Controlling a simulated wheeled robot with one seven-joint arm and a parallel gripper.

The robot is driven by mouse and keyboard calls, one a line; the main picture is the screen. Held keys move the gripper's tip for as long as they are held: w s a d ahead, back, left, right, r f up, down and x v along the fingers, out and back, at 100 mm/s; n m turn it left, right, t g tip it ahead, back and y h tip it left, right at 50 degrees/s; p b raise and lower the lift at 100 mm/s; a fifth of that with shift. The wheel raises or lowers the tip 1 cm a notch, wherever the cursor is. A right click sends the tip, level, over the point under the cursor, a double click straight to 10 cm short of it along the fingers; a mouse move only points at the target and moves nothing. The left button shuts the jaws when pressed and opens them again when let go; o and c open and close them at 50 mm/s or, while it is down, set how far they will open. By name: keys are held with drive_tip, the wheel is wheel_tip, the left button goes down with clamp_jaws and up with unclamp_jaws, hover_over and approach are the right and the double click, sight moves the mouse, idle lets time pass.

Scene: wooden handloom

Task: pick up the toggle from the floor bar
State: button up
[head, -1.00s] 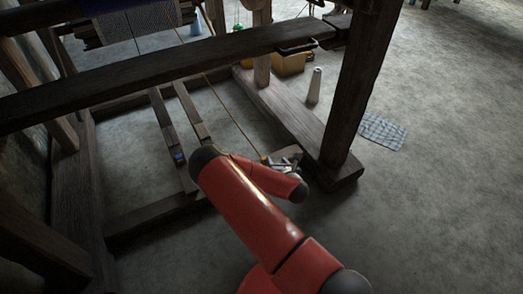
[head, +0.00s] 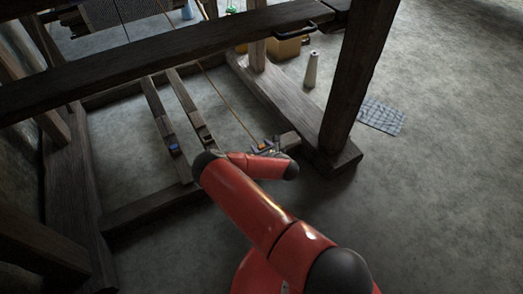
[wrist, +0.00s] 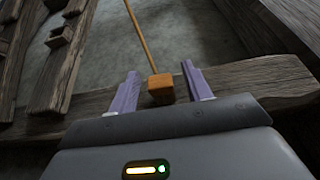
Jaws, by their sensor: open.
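The toggle (wrist: 160,88) is a small orange-brown block with a thin cord running up from it, seen in the wrist view. It appears to rest at the wooden floor bar (wrist: 255,82); whether it touches the bar is hard to tell. My gripper (wrist: 160,85) is open, with one pale purple finger on each side of the toggle and visible room between. In the head view the toggle (head: 262,146) is a small orange spot beside my gripper (head: 268,148), partly hidden by my red arm.
Two wooden treadles (head: 160,125) lie to the left, one with a blue piece (head: 174,148). A thick loom post (head: 355,85) stands to the right. Open floor lies to the right.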

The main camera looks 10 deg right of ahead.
drive_tip(key=c, duration=1)
drive_tip(key=shift+c, duration=0.2)
